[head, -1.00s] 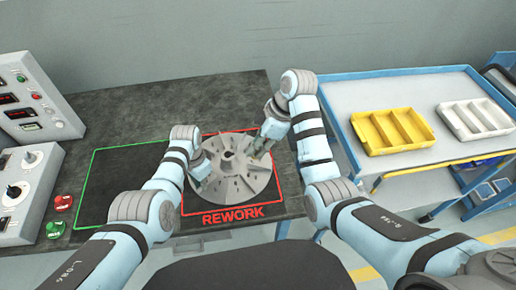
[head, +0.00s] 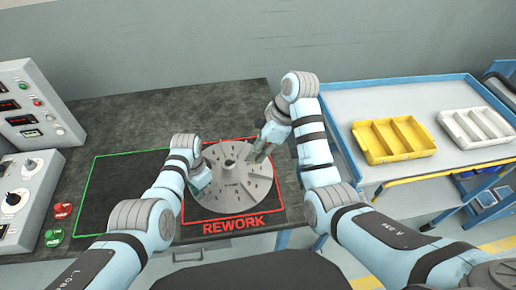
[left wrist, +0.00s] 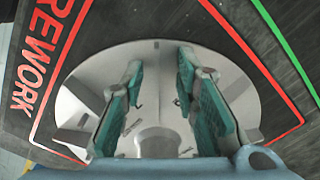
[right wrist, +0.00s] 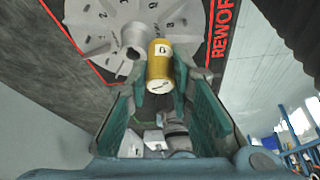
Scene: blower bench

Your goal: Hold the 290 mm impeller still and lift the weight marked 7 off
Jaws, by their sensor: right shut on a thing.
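The grey impeller (head: 232,200), a round disc with a raised hub, lies inside the red REWORK outline. My left gripper (head: 207,174) is at the impeller's left side. In the left wrist view its two fingers (left wrist: 158,100) stand apart over the disc, with no object clearly pinched between them. My right gripper (head: 260,152) is over the impeller's right side. In the right wrist view it is shut on a brass cylindrical weight (right wrist: 159,68) with a white label; I cannot read its figure for certain. Whether the weight touches the disc cannot be told.
An empty green-outlined area (head: 122,190) lies left of the impeller on the dark bench. Control boxes (head: 28,195) and red and green buttons (head: 58,222) stand at the far left. A cart (head: 400,95) on the right carries a yellow tray (head: 395,158) and a white tray (head: 475,140).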

